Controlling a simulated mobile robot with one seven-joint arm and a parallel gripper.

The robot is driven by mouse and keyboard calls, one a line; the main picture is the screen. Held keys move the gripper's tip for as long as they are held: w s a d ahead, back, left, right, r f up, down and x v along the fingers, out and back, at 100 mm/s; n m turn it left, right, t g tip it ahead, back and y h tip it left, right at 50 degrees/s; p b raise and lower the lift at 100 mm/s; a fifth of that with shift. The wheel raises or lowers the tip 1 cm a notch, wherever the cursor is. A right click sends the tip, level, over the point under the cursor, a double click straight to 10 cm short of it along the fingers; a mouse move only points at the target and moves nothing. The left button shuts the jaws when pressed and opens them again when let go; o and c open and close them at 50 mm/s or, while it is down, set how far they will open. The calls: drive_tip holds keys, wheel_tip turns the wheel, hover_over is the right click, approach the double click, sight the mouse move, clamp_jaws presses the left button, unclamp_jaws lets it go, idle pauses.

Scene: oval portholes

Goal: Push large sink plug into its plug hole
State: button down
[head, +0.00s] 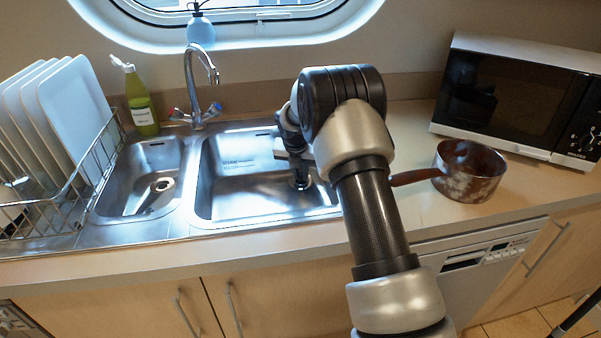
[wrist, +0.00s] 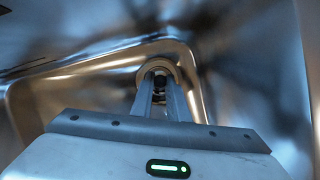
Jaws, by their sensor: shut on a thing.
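My gripper (head: 300,184) reaches down into the large sink basin (head: 222,200), low near its right side. In the wrist view, my gripper (wrist: 161,88) is shut on a small dark part between its fingertips, which I take to be the large sink plug (wrist: 160,80). A round, tan-grey rim (wrist: 157,65) curves around the fingertips; I cannot tell whether it belongs to the plug or the plug hole. The plug hole is otherwise hidden by my gripper and arm. Whether the plug is seated in it cannot be seen.
The small basin (head: 112,205) at the left holds a grey object (head: 155,194). The tap (head: 190,75) stands behind the basins. A dish rack (head: 75,205) with plates is far left, beside a green bottle (head: 140,105). A saucepan (head: 470,172) and microwave (head: 510,95) stand right.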

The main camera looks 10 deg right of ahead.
sight(301, 175)
drive_tip(key=shift+f, duration=0.1)
drive_tip(key=c, duration=2.2)
unclamp_jaws()
drive_tip(key=o, duration=1)
drive_tip(key=shift+o, duration=0.2)
wheel_tip(301, 175, up, 9)
drive_tip(key=p, duration=0.7)
drive_tip(key=shift+f, duration=0.1)
